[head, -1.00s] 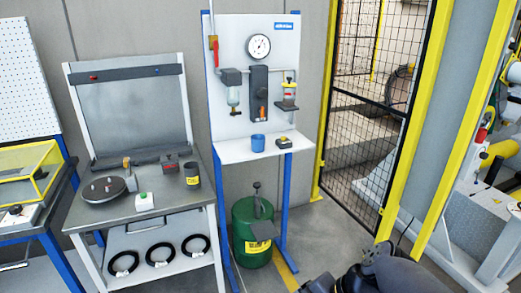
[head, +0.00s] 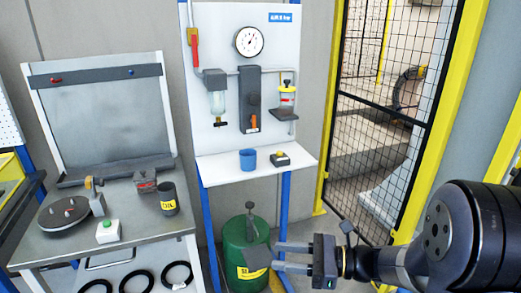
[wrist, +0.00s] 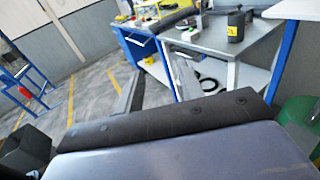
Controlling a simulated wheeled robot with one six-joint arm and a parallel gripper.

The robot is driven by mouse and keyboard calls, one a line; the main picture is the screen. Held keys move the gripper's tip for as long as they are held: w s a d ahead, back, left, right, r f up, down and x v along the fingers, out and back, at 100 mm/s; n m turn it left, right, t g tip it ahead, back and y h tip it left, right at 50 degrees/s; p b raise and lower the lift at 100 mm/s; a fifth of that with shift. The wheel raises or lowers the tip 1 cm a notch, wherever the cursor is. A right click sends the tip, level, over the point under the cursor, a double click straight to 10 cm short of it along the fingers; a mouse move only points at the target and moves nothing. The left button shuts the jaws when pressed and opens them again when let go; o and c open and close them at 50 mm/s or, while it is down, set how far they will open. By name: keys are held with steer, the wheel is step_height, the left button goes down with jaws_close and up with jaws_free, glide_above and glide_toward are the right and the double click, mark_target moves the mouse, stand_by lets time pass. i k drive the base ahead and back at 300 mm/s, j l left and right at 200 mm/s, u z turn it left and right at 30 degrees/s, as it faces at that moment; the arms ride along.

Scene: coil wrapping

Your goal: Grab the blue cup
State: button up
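The blue cup (head: 248,159) stands upright on the white shelf (head: 222,171) of the air-panel stand in the head view. My gripper (head: 276,257) is in front of the stand, lower than the shelf and to the right of the cup. Its two fingers point left, apart from each other, with nothing held between them. They overlap the picture of the green tank below the shelf. The cup does not show in the wrist view.
The gauge panel (head: 222,45) rises behind. A green tank (head: 245,240) stands below. A dark cup (head: 169,198) is on the left workbench (head: 150,225). A mesh fence (head: 385,110) is at right.

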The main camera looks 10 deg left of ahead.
mark_target(248, 161)
steer(key=i+j, duration=0.2)
steer(key=i, duration=0.3)
steer(key=i+j, duration=0.15)
steer(key=i, duration=0.3)
steer(key=i+j+z, duration=0.1)
steer(key=i, duration=0.4)
steer(key=j, duration=0.1)
